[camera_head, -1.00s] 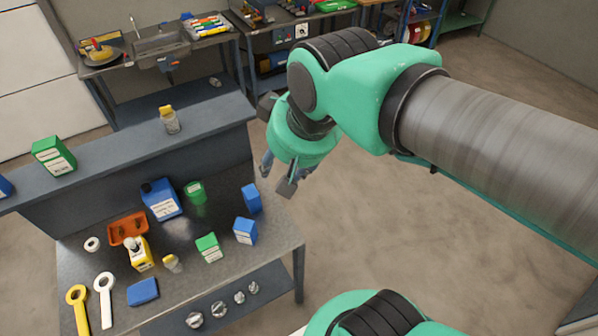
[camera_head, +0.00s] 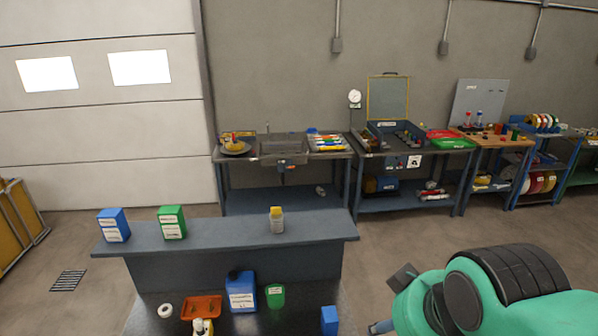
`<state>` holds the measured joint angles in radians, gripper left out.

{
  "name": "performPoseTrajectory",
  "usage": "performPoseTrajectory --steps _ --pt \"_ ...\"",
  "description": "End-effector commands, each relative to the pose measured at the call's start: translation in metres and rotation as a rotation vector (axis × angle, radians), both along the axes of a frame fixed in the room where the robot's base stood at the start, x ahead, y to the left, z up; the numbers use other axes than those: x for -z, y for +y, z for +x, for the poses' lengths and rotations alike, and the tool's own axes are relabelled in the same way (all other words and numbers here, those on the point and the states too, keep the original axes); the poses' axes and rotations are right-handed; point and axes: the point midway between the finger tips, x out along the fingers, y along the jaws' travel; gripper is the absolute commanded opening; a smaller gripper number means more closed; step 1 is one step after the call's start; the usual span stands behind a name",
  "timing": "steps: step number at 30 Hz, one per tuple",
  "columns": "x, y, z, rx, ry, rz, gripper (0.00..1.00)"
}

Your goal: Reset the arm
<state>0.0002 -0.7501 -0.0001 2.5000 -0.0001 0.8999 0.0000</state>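My green arm shows at the lower right of the head view, to the right of the workbench (camera_head: 262,322). My gripper (camera_head: 381,327) is at the bottom edge, mostly cut off by the frame. Only a small part of one finger shows, so I cannot tell its opening. Nothing held is visible.
A raised shelf (camera_head: 325,226) behind the bench holds a blue box (camera_head: 113,226), a green box (camera_head: 172,223) and a yellow-capped bottle (camera_head: 277,220). A sink bench (camera_head: 281,158) and tool benches line the back wall.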

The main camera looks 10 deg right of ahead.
Motion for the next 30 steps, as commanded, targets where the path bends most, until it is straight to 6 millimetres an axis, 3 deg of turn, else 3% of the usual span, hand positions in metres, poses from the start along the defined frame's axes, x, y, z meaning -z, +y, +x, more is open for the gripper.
performPoseTrajectory --steps 1,12,18,30 --pt "0.013 0.0 0.0 0.0 0.0 0.0 0.45" --pt "0.079 0.0 0.0 0.0 0.0 0.0 0.45" --pt "0.107 0.0 0.0 0.0 0.0 0.0 0.45" --pt "0.119 0.0 0.0 0.0 0.0 0.0 0.45"
